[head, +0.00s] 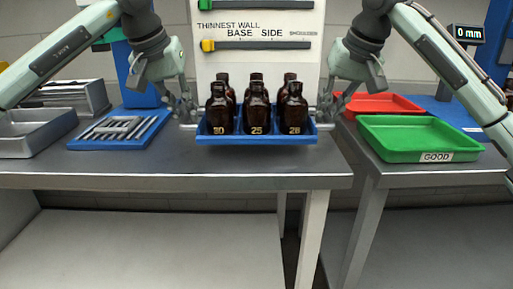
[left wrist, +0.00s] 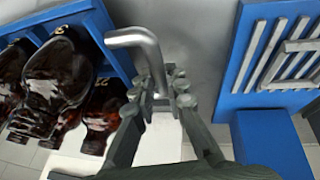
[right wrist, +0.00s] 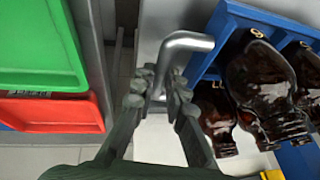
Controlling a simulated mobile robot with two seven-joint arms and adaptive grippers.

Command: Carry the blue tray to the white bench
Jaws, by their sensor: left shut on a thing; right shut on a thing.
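The blue tray (head: 256,139) carries several amber bottles (head: 256,110) with numbers on them, all upright in the head view. My left gripper (head: 190,115) is shut on the metal handle (left wrist: 140,42) at the tray's left end. My right gripper (head: 324,115) is shut on the metal handle (right wrist: 185,42) at its right end. The tray's edge also shows in the left wrist view (left wrist: 92,18) and the right wrist view (right wrist: 222,22). No white bench is clearly identifiable.
A green tray (head: 420,135) marked GOOD and a red tray (head: 377,104) lie on the right bench (head: 395,176). A blue rack with metal bars (head: 118,130) and a grey bin (head: 35,132) are on the left bench (head: 170,178). A gauge board (head: 255,60) stands behind.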

